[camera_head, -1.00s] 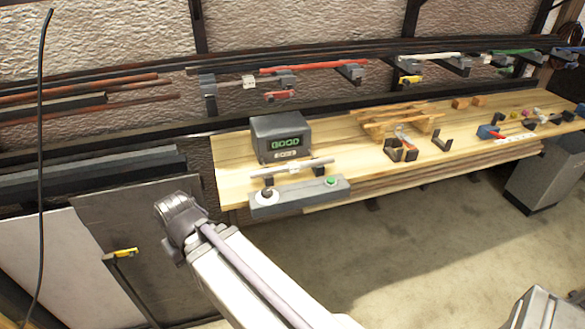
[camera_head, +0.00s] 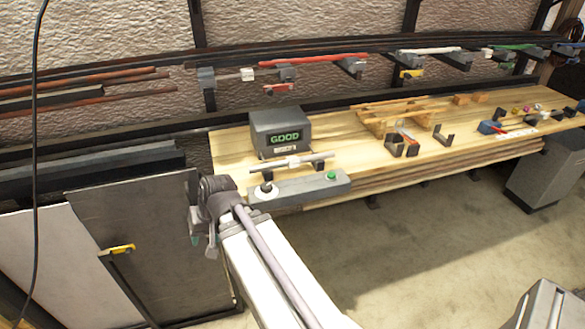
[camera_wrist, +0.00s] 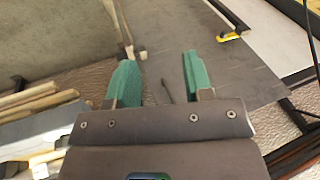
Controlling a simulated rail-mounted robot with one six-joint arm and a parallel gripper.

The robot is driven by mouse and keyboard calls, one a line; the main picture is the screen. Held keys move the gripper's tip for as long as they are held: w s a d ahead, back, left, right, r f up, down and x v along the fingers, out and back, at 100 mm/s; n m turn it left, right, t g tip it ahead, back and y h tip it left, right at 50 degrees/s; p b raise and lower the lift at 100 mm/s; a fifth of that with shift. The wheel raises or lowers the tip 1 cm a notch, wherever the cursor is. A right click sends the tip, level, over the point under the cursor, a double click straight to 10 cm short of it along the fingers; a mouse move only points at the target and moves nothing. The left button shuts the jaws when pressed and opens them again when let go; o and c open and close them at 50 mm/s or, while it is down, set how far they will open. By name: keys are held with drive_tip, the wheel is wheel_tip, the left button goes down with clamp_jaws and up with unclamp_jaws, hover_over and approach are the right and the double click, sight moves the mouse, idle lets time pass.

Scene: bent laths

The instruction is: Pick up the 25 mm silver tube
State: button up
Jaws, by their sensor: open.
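A slim silver tube (camera_head: 312,160) lies level across small dark rests in front of the grey display box, on the wooden bench. I cannot tell its diameter from the picture. My gripper (camera_head: 203,243) hangs below my wrist, left of and lower in the picture than the tube, apart from it. In the wrist view my gripper (camera_wrist: 157,78) shows two green finger pads spread apart with nothing between them. No silver tube is clearly seen in the wrist view; dark panel and floor lie beyond the pads.
The display box (camera_head: 281,133) reads GOOD. A grey control box (camera_head: 300,188) with a green button sits at the bench's front edge. Dark brackets (camera_head: 403,146) stand further right. Several laths and tubes hang on the wall rack. A yellow-handled tool (camera_head: 118,249) is at the left panels.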

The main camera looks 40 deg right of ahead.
sight(293, 163)
drive_tip(key=d+m+t+h+b, duration=0.1)
drive_tip(key=d+m+t+b, duration=0.1)
drive_tip(key=d, duration=0.7)
drive_tip(key=s+d+m+t+h+b, duration=0.1)
drive_tip(key=d+m+t+b, duration=0.1)
drive_tip(key=d+m+t, duration=0.2)
drive_tip(key=d+r+m+t+h+b, duration=0.1)
drive_tip(key=d+m+t, duration=0.3)
drive_tip(key=d+m, duration=0.4)
drive_tip(key=shift+s+d+h+b, duration=0.15)
drive_tip(key=shift+d+h+b, duration=0.35)
drive_tip(key=shift+d, duration=2.8)
drive_tip(key=s+d+r+m+t+h, duration=0.1)
drive_tip(key=s+d+r+m+h, duration=0.2)
drive_tip(key=d, duration=0.4)
drive_tip(key=shift+m, duration=0.3)
drive_tip(key=w+f+b, duration=0.1)
drive_tip(key=w, duration=0.1)
drive_tip(key=w+f+b, duration=0.1)
drive_tip(key=w+f, duration=0.1)
drive_tip(key=shift+d, duration=0.4)
drive_tip(key=x, duration=0.2)
drive_tip(key=b+x, duration=0.1)
drive_tip(key=x, duration=0.3)
drive_tip(key=shift+a+r, duration=0.1)
drive_tip(key=shift+r, duration=0.2)
drive_tip(key=shift+c, duration=0.3)
drive_tip(key=shift+r, duration=0.1)
drive_tip(key=c, duration=0.7)
